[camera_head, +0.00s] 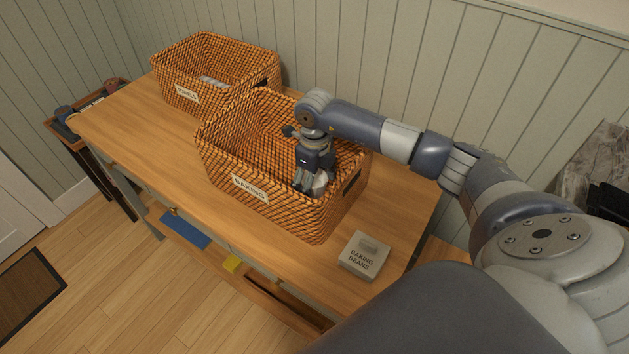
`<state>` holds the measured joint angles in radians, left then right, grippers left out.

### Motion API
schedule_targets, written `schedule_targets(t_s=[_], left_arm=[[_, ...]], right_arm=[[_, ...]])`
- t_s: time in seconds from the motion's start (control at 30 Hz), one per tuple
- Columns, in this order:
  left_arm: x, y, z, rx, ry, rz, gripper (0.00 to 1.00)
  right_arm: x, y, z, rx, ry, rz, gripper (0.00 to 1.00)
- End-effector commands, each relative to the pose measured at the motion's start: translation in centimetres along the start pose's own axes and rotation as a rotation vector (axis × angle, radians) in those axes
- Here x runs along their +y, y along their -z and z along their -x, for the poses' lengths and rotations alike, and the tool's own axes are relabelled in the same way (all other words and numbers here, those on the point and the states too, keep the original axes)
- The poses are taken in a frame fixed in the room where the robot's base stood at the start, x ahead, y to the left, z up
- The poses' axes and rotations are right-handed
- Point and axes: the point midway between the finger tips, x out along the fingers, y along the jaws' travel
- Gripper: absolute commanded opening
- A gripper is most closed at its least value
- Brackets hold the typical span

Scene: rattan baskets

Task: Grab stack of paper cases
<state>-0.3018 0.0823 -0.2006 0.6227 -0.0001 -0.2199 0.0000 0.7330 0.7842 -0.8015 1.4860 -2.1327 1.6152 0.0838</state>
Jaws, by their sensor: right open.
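My right arm reaches from the right over the rattan basket labelled BAKING (222,160). My right gripper (312,186) points down inside this basket, near its front right inner corner. It is open. A small whitish thing (321,184) shows right beside the fingers, partly hidden by them. It may be the stack of paper cases, but I cannot tell, nor whether the fingers touch it. The rest of the basket floor is hidden by the front wall and my arm. My left gripper is not in view.
A second rattan basket (178,84), with a label and pale contents, stands behind to the left. A pale box marked BAKING BEANS (364,257) sits on the wooden table (125,128) at the front right. The table's left part is clear. A panelled wall (400,60) is behind.

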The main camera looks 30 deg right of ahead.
Motion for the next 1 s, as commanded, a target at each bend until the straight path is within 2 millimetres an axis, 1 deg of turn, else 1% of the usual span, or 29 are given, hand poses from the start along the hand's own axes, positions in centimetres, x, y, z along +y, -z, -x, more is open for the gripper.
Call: schedule_targets(t_s=[0.17, 0.2, 0.27, 0.3, 0.37, 0.4, 0.67, 0.77, 0.87, 1.0], left_arm=[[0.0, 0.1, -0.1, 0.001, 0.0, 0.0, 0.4], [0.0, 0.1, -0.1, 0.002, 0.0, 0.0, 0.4], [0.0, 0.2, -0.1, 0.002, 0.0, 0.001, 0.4], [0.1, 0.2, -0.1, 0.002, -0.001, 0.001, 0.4], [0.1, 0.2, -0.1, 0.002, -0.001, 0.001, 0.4], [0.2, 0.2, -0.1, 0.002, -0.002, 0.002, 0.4], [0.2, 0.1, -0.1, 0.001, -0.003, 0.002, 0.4], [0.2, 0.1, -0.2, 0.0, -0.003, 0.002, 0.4], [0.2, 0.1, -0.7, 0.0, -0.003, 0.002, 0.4], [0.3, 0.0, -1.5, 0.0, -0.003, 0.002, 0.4]], right_arm=[[0.0, 0.0, -0.1, -0.001, 0.0, 0.0, 0.78], [0.0, 0.0, -0.1, -0.001, 0.0, 0.0, 0.73], [0.0, 0.0, -0.1, -0.001, 0.0, 0.0, 0.6], [0.0, 0.0, 0.0, -0.001, 0.0, 0.0, 0.51], [0.0, 0.0, 0.0, -0.001, 0.0, 0.0, 0.37], [0.0, 0.0, 0.0, -0.001, 0.0, 0.0, 0.29], [0.0, 0.0, 0.0, -0.001, 0.0, 0.0, 0.27], [0.0, -0.1, 0.4, -0.003, 0.0, 0.0, 0.27], [-0.1, -0.2, 1.6, -0.006, 0.001, 0.0, 0.27], [-0.1, -0.2, 4.4, -0.007, 0.003, 0.001, 0.27]])
